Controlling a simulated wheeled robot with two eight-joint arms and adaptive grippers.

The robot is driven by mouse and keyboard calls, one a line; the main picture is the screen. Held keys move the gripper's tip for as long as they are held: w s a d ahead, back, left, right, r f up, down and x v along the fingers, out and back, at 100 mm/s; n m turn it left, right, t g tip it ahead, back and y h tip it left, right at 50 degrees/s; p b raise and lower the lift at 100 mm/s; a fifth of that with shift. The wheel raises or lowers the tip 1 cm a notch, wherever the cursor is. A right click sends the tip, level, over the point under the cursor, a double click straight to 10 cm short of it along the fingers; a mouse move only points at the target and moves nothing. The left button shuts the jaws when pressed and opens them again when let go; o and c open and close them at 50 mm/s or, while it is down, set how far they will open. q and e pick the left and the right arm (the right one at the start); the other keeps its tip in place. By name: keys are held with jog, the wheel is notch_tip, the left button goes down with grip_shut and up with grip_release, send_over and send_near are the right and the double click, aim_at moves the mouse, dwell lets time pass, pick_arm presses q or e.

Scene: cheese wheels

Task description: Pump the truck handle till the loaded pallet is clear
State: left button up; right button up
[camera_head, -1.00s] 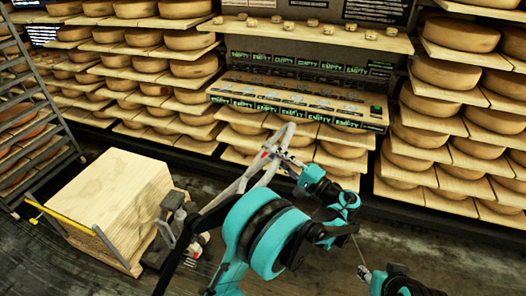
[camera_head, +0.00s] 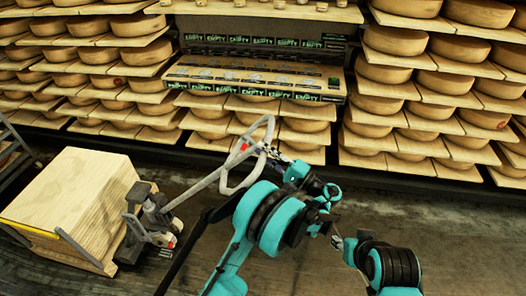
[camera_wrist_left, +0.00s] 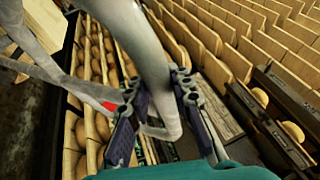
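A big pale wooden load (camera_head: 75,195) stands at the left in the head view. The pallet under it cannot be told apart clearly, nor any gap to the floor. The grey truck (camera_head: 150,220) stands against the load's right side. Its handle (camera_head: 205,182) slants up to the right and ends in a loop. My left gripper (camera_head: 275,154) is at the loop's right side. In the left wrist view the handle tube (camera_wrist_left: 158,75) runs between both fingers of my left gripper (camera_wrist_left: 160,95), which look closed on it. My right gripper (camera_head: 338,241) is small, low and apart from the handle.
Shelves with cheese wheels (camera_head: 385,75) line the back. A display board with "EMPTY" labels (camera_head: 255,80) sits among them. A metal rack (camera_head: 15,160) stands at the left edge. The dark floor (camera_head: 470,240) is open at right.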

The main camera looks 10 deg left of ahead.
pick_arm(q)
jog(key=o, duration=0.5)
jog(key=shift+c, duration=0.2)
jog(key=shift+r, duration=0.15)
